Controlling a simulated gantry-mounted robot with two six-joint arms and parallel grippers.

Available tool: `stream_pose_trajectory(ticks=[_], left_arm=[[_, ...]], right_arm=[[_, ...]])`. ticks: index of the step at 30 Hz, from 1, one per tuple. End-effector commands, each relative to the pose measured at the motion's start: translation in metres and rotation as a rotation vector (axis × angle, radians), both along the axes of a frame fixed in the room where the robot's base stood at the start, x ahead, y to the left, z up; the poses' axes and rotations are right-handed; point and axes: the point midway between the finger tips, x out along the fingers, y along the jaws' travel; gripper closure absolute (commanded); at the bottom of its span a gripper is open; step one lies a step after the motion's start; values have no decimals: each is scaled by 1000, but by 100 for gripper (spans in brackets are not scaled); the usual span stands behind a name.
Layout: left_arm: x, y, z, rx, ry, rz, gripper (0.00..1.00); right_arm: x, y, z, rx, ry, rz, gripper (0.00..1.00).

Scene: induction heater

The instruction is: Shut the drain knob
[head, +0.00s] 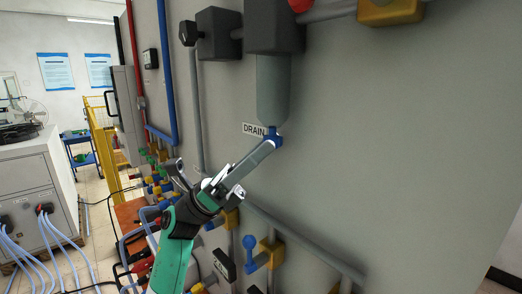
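The blue drain knob (273,134) sits under a grey filter bowl (273,88) on the large grey panel, right of the DRAIN label (254,130). My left gripper (266,146) reaches up and right from the lower left. Its long grey fingers lie close together and look shut. Their tips meet the knob in the picture and hide part of it. I cannot tell whether any of the knob is between the tips. My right gripper is not in view.
A grey pipe (306,243) with a blue-handled valve (250,244) runs below the gripper. A red ball handle (300,5) is at the top. Coloured pipes and valves crowd the left of the panel. The panel's right side is bare.

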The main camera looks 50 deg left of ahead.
Motion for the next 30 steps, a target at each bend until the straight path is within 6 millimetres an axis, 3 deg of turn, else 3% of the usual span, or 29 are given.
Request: stream_pose_trajectory(ticks=[1, 3, 22, 26, 30], left_arm=[[0, 0, 0, 0, 0, 0, 41], [0, 0, 0, 0, 0, 0, 31], [1, 1, 0, -3, 3, 8, 31], [1, 0, 2, -3, 4, 49, 31], [-1, -1, 7, -4, 6, 170, 31]], right_arm=[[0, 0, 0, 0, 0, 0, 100], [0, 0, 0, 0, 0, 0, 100], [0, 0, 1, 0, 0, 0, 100], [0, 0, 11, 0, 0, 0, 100], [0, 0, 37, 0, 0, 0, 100]])
